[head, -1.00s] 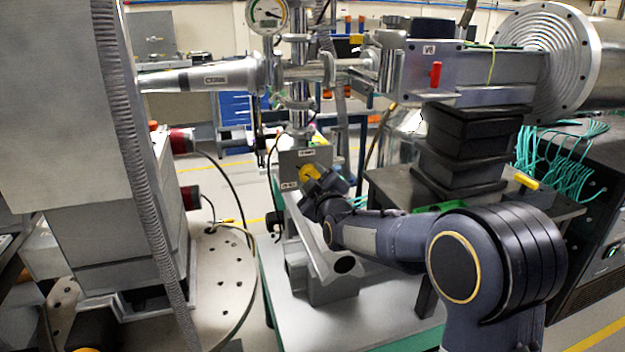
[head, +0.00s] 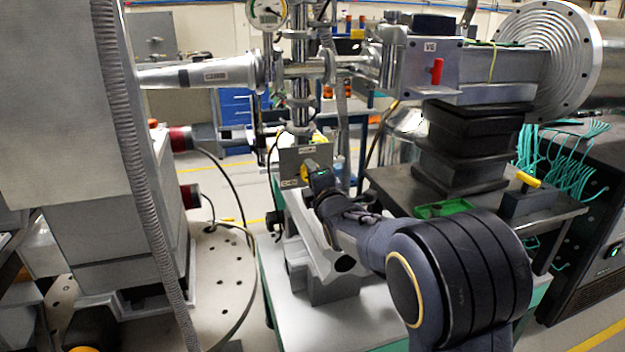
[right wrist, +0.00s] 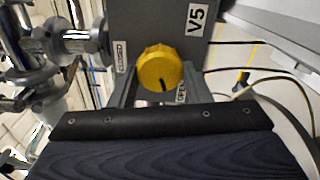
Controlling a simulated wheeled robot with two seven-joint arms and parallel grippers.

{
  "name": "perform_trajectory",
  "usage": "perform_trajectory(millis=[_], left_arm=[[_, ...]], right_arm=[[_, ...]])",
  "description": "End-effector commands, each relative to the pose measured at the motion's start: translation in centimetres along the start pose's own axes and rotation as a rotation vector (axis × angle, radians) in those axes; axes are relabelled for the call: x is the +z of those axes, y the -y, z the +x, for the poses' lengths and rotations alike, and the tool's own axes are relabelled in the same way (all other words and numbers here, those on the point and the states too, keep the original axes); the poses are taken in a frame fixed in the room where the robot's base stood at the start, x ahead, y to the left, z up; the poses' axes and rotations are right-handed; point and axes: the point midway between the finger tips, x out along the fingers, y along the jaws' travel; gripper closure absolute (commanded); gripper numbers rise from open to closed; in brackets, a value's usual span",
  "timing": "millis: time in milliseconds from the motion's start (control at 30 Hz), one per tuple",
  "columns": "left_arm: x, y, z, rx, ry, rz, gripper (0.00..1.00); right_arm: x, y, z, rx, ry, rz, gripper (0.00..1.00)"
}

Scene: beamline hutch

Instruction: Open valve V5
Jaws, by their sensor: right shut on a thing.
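The grey valve box marked V5 (right wrist: 172,22) fills the upper middle of the right wrist view. In the head view the valve box (head: 292,163) stands below the vertical steel pipe. Its round yellow knob (right wrist: 160,62) carries a dark mark pointing downward, between the CLOSED label (right wrist: 121,56) at left and the partly covered OPEN label (right wrist: 181,92) at lower right. My right gripper (right wrist: 160,82) is shut on the knob. In the head view my right gripper (head: 311,176) hides most of the knob. My left gripper is not in view.
A grey V-shaped rail block (head: 333,285) stands below my right forearm. To the right are a black stacked stand (head: 462,160), a green tray (head: 445,210) and a box with a red lever (head: 437,72). A ribbed hose (head: 135,150) hangs at left. Cables (right wrist: 285,75) run right of the valve.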

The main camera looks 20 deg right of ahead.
Motion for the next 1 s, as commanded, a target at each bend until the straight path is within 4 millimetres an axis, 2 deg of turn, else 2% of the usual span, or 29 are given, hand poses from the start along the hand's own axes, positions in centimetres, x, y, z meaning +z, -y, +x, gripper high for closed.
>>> perform_trajectory(millis=[400, 933, 967, 1000], left_arm=[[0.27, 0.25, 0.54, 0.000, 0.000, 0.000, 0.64], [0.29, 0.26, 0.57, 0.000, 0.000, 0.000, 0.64], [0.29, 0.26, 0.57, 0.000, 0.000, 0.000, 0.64], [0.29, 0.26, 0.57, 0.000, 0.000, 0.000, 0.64]], right_arm=[[-0.08, 0.19, 0.01, -0.003, -0.001, -0.177, 0.79], [-0.09, 0.18, 0.00, -0.003, -0.002, -0.199, 0.79], [-0.09, 0.18, 0.00, -0.003, -0.002, -0.199, 0.54], [-0.08, 0.17, 0.00, -0.003, -0.002, -0.198, 0.49]])
